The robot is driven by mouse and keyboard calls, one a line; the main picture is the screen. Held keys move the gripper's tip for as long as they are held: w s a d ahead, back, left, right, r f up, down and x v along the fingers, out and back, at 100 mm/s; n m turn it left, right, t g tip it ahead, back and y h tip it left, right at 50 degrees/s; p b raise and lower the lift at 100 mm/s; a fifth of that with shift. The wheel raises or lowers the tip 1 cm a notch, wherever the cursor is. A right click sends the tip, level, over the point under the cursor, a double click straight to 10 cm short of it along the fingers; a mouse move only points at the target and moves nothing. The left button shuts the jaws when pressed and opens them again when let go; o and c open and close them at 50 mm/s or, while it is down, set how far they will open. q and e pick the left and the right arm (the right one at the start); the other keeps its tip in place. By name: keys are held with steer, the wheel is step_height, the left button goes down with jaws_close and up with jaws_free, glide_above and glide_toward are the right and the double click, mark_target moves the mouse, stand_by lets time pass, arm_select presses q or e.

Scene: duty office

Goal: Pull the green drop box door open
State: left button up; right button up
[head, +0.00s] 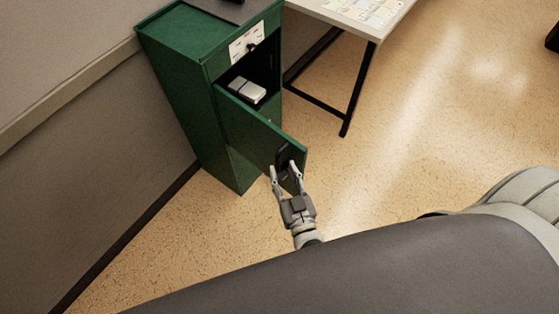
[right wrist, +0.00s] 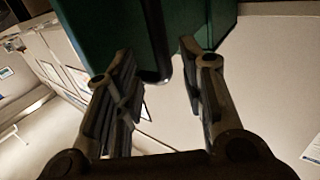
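The green drop box (head: 175,85) stands against the wall at the upper left of the head view. Its green door (head: 250,127) is swung partly open, showing the dark inside. A black handle (head: 283,154) sits near the door's free edge. My right gripper (head: 285,172) is at this handle, with its two fingers spread apart. In the right wrist view the handle (right wrist: 157,45) shows between the open fingers (right wrist: 158,62), with a gap beside it. Whether a finger touches it is unclear. My left gripper is not in view.
A small light grey object (head: 247,90) lies inside the box opening. A white label with a dark knob (head: 247,43) is above it. A table (head: 375,28) with papers and black legs stands to the right. The floor (head: 410,140) in front is clear.

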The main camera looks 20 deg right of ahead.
steer(key=s, duration=0.6)
steer(key=shift+s+a, duration=0.2)
steer(key=shift+s, duration=0.05)
steer(key=s+a+f+n+g+y+b, duration=0.15)
steer(key=s+f+g, duration=0.25)
steer(key=f, duration=0.8)
steer(key=s+f+n+g+y, duration=0.1)
steer(key=s+f+g+y, duration=0.2)
steer(key=f, duration=0.8)
steer(key=s+d+f+g+h, duration=0.1)
steer(key=s+d+f+g, duration=0.2)
steer(key=s+f, duration=0.2)
steer(key=s+d+f+g+h, duration=0.1)
steer(key=s+d+f+g, duration=0.2)
steer(key=s+f, duration=0.3)
steer(key=s+d+f+g+h+b, duration=0.1)
steer(key=s+d+f+g, duration=0.3)
steer(key=s, duration=0.4)
steer(key=shift+s+d+f, duration=0.25)
steer(key=shift+s+f, duration=0.15)
steer(key=shift+f, duration=0.25)
